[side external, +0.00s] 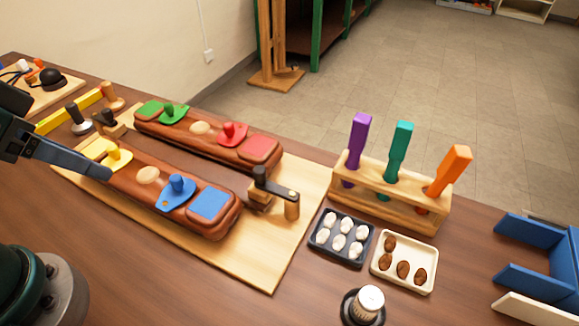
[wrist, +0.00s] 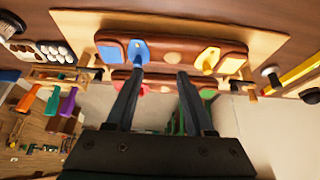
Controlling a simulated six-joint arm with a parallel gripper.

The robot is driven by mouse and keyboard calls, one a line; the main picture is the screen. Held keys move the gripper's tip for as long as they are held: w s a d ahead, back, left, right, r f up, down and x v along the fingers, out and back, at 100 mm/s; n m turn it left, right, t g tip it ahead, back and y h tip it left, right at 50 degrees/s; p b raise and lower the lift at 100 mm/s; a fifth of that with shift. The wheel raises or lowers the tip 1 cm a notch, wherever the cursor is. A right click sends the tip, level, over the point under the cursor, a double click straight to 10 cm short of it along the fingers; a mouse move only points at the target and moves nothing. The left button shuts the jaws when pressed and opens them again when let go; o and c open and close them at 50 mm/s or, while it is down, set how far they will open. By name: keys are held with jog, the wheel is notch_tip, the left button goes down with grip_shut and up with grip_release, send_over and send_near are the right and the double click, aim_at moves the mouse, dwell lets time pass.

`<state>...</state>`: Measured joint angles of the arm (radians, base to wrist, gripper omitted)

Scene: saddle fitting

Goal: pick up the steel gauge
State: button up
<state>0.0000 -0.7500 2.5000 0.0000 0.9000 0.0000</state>
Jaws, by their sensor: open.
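I cannot pick out a steel gauge for certain in either view. My gripper (wrist: 160,73) is open, with nothing between its fingers. In the wrist view its fingertips overlap the near edge of a brown leather saddle piece (wrist: 173,52). In the side view a finger of my gripper (side external: 107,173) reaches in from the left, by the yellow end of the front saddle piece (side external: 148,190). Whether it touches cannot be told. The front piece has yellow and blue patches and tabs. The back piece (side external: 200,133) has green and red ones.
Both pieces lie on a pale board (side external: 270,265) with wooden-handled clamps (side external: 290,203). A rack (side external: 400,208) holds purple, teal and orange handles. A dark tray (side external: 322,253), a cream tray (side external: 385,280), a knobbed black base (side external: 368,304) and blue panels (side external: 530,285) stand right.

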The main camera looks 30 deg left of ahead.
jog(key=shift+o, duration=1.3)
